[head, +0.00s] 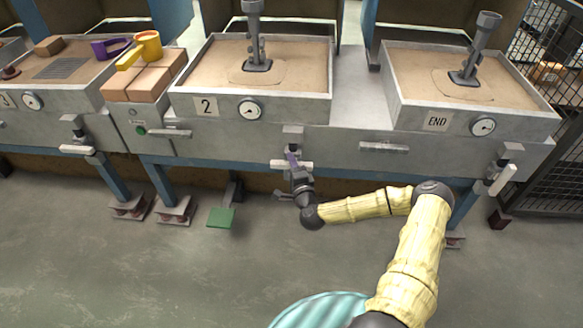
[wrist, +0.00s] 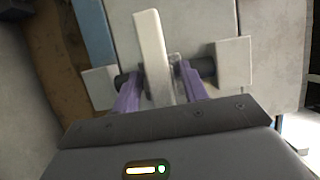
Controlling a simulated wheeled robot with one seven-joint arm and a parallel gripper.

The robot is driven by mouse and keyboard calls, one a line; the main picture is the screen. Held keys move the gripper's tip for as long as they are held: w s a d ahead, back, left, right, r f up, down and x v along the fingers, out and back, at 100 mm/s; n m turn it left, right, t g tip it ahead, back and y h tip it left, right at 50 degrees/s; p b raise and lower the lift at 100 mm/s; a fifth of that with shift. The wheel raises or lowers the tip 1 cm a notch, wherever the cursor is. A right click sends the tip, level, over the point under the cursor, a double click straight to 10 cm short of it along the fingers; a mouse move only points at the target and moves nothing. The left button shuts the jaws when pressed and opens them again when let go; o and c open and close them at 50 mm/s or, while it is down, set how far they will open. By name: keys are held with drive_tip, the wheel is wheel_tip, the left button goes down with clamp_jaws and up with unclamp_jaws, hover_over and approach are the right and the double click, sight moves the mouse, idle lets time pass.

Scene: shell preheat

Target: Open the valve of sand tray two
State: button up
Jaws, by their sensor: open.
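Sand tray two (head: 207,106) is a grey metal box of sand with a "2" plate and a round gauge on its front. Its valve (head: 292,140) is below the front, with a white lever (head: 280,164) lying roughly level across the picture. My gripper (head: 294,162) is at this lever from below. In the wrist view, the lever (wrist: 150,45) passes between the two purple fingers of my open gripper (wrist: 158,80). One finger is on each side of it. I cannot tell whether either finger touches it. The lever's lower part is partly hidden by the gripper body.
Another white lever (head: 77,150) is level at the left. A green pedal (head: 221,217) is near the floor. A wire fence (head: 550,110) is at the right. Open floor lies in front.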

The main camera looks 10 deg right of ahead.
drive_tip(key=shift+w, duration=0.15)
clamp_jaws()
